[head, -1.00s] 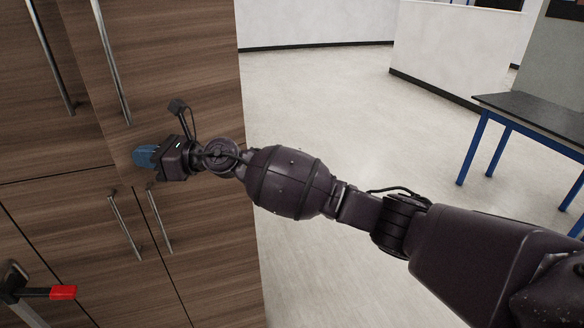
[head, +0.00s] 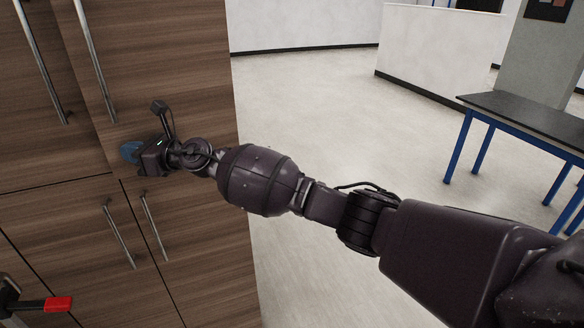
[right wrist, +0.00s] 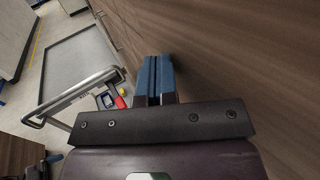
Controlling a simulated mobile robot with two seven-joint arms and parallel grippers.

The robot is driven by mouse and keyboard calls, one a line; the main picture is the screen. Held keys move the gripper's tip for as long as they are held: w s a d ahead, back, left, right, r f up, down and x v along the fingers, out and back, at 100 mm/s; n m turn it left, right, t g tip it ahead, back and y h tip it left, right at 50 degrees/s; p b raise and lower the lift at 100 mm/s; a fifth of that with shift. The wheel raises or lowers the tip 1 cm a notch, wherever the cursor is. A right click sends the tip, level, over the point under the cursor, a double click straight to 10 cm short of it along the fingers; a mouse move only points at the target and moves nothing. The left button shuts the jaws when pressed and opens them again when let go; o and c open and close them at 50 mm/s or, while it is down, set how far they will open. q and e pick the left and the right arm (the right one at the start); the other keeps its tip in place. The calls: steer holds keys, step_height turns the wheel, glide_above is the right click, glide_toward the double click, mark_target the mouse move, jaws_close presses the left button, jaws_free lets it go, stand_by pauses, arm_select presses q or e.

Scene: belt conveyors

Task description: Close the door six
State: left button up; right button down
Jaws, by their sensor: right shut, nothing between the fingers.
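A tall brown wood-grain cabinet (head: 190,60) fills the left of the head view, with several doors and long bar handles. No door number is readable. The upper right door (head: 165,65) looks close to flush with its neighbours; I cannot tell whether it is fully shut. My right gripper (head: 130,152), with blue fingers, is shut and empty at the lower part of this door, below its handle (head: 96,50). In the right wrist view the fingers (right wrist: 157,78) lie close beside a wood panel (right wrist: 240,50); contact is unclear.
Two lower doors with handles (head: 154,225) sit below. A dark bracket with a red tip (head: 57,304) shows at bottom left. A black-topped table with blue legs (head: 525,118) stands at right. Pale floor (head: 310,100) between them is open.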

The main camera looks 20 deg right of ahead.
steer(key=shift+w+a+m+t+h, duration=0.15)
steer(key=shift+w+m+t+h, duration=0.25)
steer(key=shift+w, duration=0.55)
steer(key=shift+w+a+m+t+h, duration=0.25)
steer(key=shift+w+t, duration=0.25)
steer(key=shift+w, duration=0.4)
arm_select(q)
steer(key=shift+w+d+r, duration=0.1)
steer(key=shift+w+r, duration=0.15)
steer(key=shift+r, duration=0.15)
arm_select(e)
steer(key=shift+d+r, duration=0.15)
arm_select(q)
steer(key=shift+s+f, duration=0.15)
steer(key=shift+s, duration=0.15)
arm_select(e)
steer(key=shift+w+d+r, duration=0.1)
steer(key=shift+w+r, duration=0.05)
steer(key=shift+r, duration=0.05)
